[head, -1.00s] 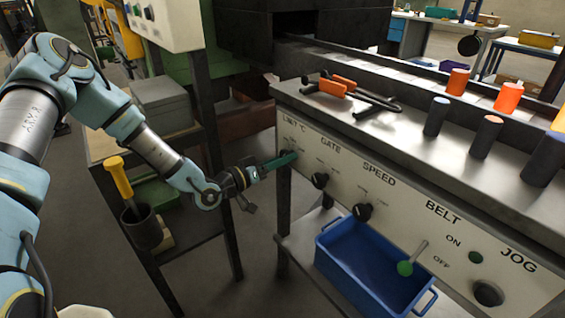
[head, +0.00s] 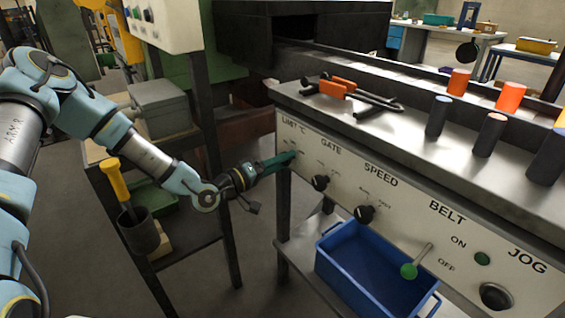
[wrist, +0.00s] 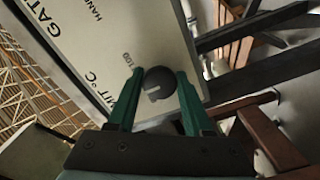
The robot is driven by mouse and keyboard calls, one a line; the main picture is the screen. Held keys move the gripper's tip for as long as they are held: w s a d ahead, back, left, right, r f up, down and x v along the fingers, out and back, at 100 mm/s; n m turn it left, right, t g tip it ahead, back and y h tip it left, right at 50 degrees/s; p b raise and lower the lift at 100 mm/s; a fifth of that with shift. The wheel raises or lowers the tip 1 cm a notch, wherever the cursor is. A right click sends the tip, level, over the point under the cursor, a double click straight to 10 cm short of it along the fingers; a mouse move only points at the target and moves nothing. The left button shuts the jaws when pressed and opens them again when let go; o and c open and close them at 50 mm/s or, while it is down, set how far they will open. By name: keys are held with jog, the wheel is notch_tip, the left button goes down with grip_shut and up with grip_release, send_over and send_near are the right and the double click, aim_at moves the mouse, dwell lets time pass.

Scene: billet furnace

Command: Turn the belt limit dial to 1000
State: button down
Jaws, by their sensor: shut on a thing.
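The limit dial, a round dark knob (wrist: 158,84), sits on the pale control panel (head: 405,205) under the "LIMIT °C" lettering. A light mark shows on its face in the wrist view. My gripper (head: 285,160) reaches it from the left at the panel's far end. In the wrist view my gripper's green fingers (wrist: 158,92) lie on both sides of the knob and are shut on it. In the head view the fingers hide the dial. A small scale number shows beside the knob in the wrist view, but most of the scale is hidden or unreadable.
The gate knob (head: 320,183) and speed knob (head: 364,214) are to the right on the same panel, with the belt lever (head: 415,262) and jog button (head: 495,296) beyond. A blue bin (head: 370,268) stands below.

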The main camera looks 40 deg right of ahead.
jog(key=shift+c, duration=1.5)
grip_release()
jog(key=a+b, duration=0.2)
jog(key=a, duration=0.8)
jog(key=shift+w+a, duration=0.35)
jog(key=shift+a, duration=0.05)
jog(key=shift+s, duration=0.1)
